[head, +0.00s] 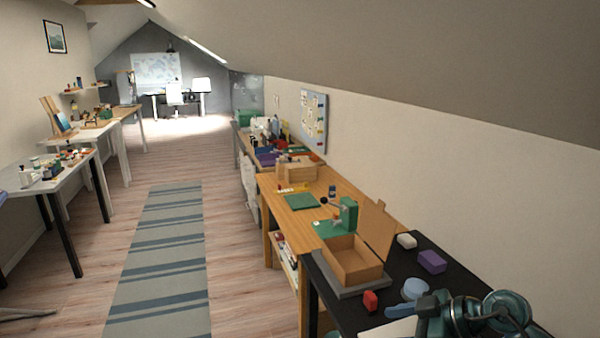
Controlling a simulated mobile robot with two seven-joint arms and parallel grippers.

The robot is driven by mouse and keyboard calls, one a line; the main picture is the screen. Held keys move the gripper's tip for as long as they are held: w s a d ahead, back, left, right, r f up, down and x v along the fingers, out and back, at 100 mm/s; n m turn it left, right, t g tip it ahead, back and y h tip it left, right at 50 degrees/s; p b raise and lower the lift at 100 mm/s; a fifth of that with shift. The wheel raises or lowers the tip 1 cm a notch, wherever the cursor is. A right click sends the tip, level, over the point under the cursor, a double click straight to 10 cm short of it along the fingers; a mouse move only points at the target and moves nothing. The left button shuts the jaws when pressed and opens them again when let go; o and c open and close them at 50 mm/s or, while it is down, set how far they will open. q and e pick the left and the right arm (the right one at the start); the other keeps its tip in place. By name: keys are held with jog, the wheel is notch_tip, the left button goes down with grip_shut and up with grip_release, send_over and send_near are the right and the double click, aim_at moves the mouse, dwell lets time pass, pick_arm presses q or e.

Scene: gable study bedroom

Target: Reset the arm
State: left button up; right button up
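My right arm (505,308), dark with teal rounded links, is folded low in the bottom right corner of the head view. It is over the black table (432,258) at the right. Its end (436,312) points to the left, near a white sheet at the bottom edge. The fingers are too small and dark to make out, so I cannot tell whether this gripper is open or shut. I do not see my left gripper in the head view.
A striped rug (165,260) lies on clear floor.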

jog(key=s+a+r+t+y, duration=0.1)
jog(key=a+r+t+y, duration=0.4)
jog(key=r+t, duration=0.35)
jog(key=d+r+m+t+h, duration=0.3)
jog(key=d+m+t+h, duration=0.1)
jog(key=m+t+h, duration=0.15)
jog(key=s+d+f+m+g+h, duration=0.4)
jog(key=f+m+h, duration=0.15)
jog(key=f, duration=0.25)
jog(key=s+d+f+m+g+h, duration=0.3)
jog(key=s+d+f+m+h, duration=0.15)
jog(key=f+h, duration=0.25)
jog(key=s+a+f+n+g+y, duration=0.2)
jog(key=s+a+f+g, duration=0.15)
jog(key=s, duration=0.45)
jog(key=s+a+f+n+g+y, duration=0.1)
jog(key=s+a+f+n+g, duration=0.15)
jog(key=s+f+g, duration=0.4)
jog(key=w+a+f+n+t+y, duration=0.1)
jog(key=w+a+f+t+y, duration=0.2)
jog(key=a+f+t, duration=0.2)
notch_tip(320, 180, down, 4)
jog(key=shift+w+t, duration=0.25)
jog(key=shift+t, duration=0.85)
